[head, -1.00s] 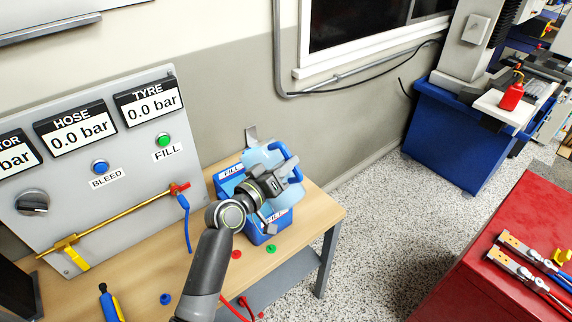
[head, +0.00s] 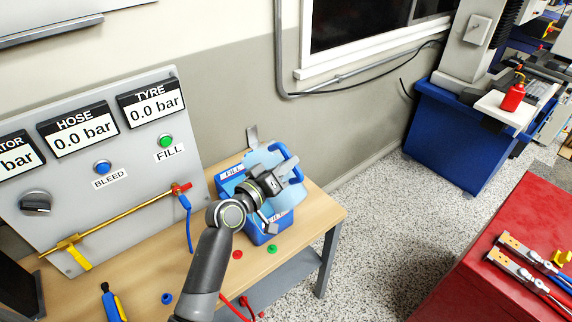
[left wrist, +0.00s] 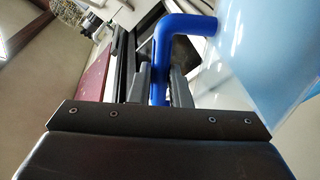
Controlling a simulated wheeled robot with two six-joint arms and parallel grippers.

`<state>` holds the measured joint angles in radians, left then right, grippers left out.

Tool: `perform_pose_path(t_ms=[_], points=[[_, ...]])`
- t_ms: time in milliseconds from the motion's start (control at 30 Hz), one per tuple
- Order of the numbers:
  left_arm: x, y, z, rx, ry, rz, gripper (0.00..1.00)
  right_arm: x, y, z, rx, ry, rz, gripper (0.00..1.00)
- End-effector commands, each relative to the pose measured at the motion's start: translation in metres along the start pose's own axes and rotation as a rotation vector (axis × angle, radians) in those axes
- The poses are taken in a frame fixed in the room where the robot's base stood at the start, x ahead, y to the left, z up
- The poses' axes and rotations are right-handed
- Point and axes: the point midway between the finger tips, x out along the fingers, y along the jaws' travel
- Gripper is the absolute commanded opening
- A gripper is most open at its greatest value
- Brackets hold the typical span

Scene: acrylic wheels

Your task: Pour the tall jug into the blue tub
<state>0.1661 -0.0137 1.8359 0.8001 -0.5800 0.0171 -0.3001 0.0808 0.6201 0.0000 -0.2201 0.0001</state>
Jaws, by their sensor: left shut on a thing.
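The tall jug (head: 262,159) is pale translucent blue with a darker blue handle (head: 290,155). It is tilted over the blue tub (head: 262,234), which stands on the wooden bench and carries a FILL label. My left gripper (head: 288,172) is shut on the jug's handle, and my wrist hides part of the jug and tub. In the left wrist view the blue handle (left wrist: 183,28) sits between the two fingers, with the pale jug body (left wrist: 270,60) at the right. The liquid level cannot be made out. My right gripper is in neither view.
A grey gauge panel (head: 110,130) stands behind the bench (head: 318,212). Small red (head: 237,254) and green (head: 272,249) caps lie in front of the tub. A red cabinet (head: 500,220) is at the right, with open floor between.

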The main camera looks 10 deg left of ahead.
Motion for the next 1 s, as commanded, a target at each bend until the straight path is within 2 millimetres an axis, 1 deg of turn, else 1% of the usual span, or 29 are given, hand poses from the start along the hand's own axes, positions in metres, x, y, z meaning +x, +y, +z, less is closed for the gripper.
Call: perform_pose_path(t_ms=[33,467,733,1000], points=[[0.0004,0.0032,-0.0036,0.004,0.009,0.006,0.0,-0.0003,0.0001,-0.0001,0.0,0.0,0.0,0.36],[0.0004,0.0033,-0.0039,0.003,0.009,0.006,0.0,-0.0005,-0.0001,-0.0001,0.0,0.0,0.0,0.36],[0.0006,0.0024,-0.0071,-0.037,0.008,0.006,0.0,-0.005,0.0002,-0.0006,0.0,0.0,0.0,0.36],[0.0006,0.0016,-0.0069,-0.047,0.008,0.006,0.0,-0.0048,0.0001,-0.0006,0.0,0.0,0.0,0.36]])
